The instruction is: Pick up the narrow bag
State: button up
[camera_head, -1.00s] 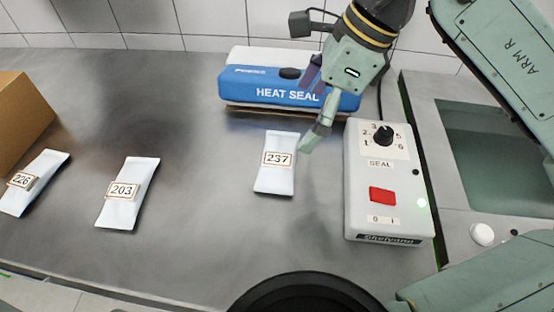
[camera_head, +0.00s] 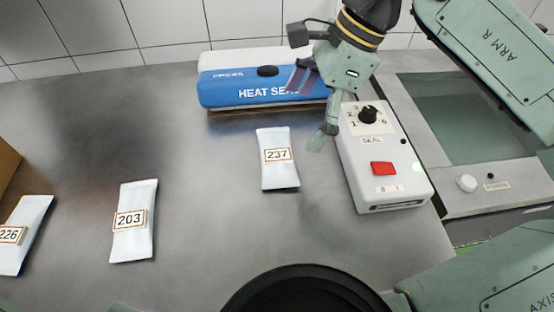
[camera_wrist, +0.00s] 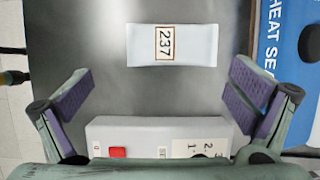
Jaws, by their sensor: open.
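Three white bags lie flat on the metal bench, each with a numbered label. Bag 237 (camera_head: 279,175) is in the middle, and it also shows in the wrist view (camera_wrist: 195,45) near the top. Bag 203 (camera_head: 133,240) is at left and bag 226 (camera_head: 30,216) is at the far left edge. I cannot tell for certain from their widths which is the narrow one. My gripper (camera_head: 309,110) is open and empty, to the upper right of bag 237. In the wrist view its spread fingers (camera_wrist: 160,95) are apart from that bag.
A blue heat sealer (camera_head: 225,92) stands behind bag 237. A white control box (camera_head: 408,188) with a red switch and a knob stands right of it. A brown box (camera_head: 6,163) shows at the left edge. The bench between bags 203 and 237 is clear.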

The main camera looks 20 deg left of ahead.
aim_at(278, 159)
jog(key=p+x, duration=0.3)
jog(key=x, duration=0.7)
jog(key=shift+a+f, duration=0.1)
jog(key=shift+f, duration=0.3)
jog(key=shift+c, duration=0.4)
jog(key=c, duration=1.4)
jog(key=shift+c, duration=0.2)
jog(key=shift+r, duration=0.2)
